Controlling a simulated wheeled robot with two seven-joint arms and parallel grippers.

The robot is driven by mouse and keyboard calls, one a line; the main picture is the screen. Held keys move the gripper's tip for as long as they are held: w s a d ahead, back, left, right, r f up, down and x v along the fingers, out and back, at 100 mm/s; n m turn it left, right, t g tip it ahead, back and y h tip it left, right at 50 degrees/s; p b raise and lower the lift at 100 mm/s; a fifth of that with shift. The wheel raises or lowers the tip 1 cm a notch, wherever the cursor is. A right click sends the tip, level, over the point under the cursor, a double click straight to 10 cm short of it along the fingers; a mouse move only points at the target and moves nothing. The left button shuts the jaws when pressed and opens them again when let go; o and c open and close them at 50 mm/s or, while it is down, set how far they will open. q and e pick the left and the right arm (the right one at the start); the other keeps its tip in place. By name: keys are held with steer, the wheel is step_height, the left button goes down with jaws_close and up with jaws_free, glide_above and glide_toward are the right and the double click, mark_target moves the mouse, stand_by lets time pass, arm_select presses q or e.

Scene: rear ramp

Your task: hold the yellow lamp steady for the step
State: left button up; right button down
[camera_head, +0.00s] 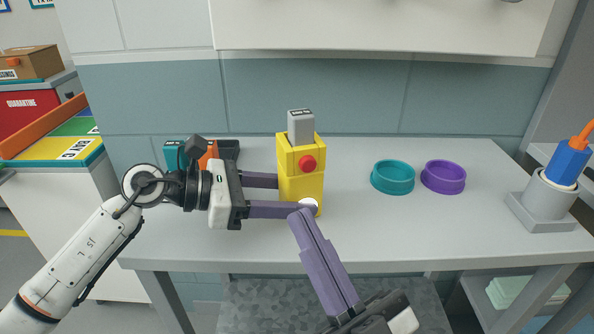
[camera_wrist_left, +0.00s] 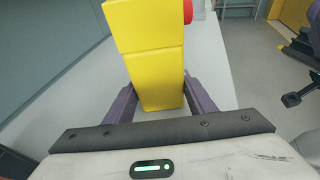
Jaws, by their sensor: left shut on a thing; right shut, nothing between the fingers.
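The yellow lamp (camera_head: 289,185) stands upright on the grey table, with a grey block on top and a red round button (camera_head: 307,163) on its front. A white round part (camera_head: 309,203) shows low on its front. My left gripper (camera_head: 283,195) reaches in from the left, its purple fingers shut on the lamp's lower part. In the left wrist view the yellow lamp (camera_wrist_left: 158,75) sits between both fingers. My right gripper (camera_head: 302,213) is shut and empty, its tips at the white part and covering some of it; whether they touch it, I cannot tell.
A teal ring-shaped dish (camera_head: 393,178) and a purple one (camera_head: 443,177) stand right of the lamp. A blue and orange item (camera_head: 567,162) stands in a grey holder (camera_head: 540,211) at the table's right end. Small bins (camera_head: 228,150) sit behind my left wrist. The table's front right is clear.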

arm_select(q)
steer(key=shift+r, duration=0.1)
arm_select(e)
glide_toward(290, 155)
steer(key=shift+w+a+r, duration=0.5)
steer(key=shift+a+r, duration=0.05)
steer(key=shift+r, duration=0.2)
steer(key=shift+w+a+r, duration=0.55)
steer(key=shift+r, duration=0.15)
steer(key=shift+w+y, duration=0.1)
steer(key=shift+y, duration=0.2)
stand_by(0.7)
steer(key=shift+w, duration=0.35)
steer(key=shift+w, duration=0.35)
stand_by(0.5)
steer(key=shift+s, duration=0.8)
steer(key=shift+s, duration=0.15)
arm_select(q)
steer(key=o, duration=0.9)
arm_select(e)
steer(key=s, duration=0.5)
steer(key=shift+s+d, duration=0.1)
steer(key=shift+s, duration=0.25)
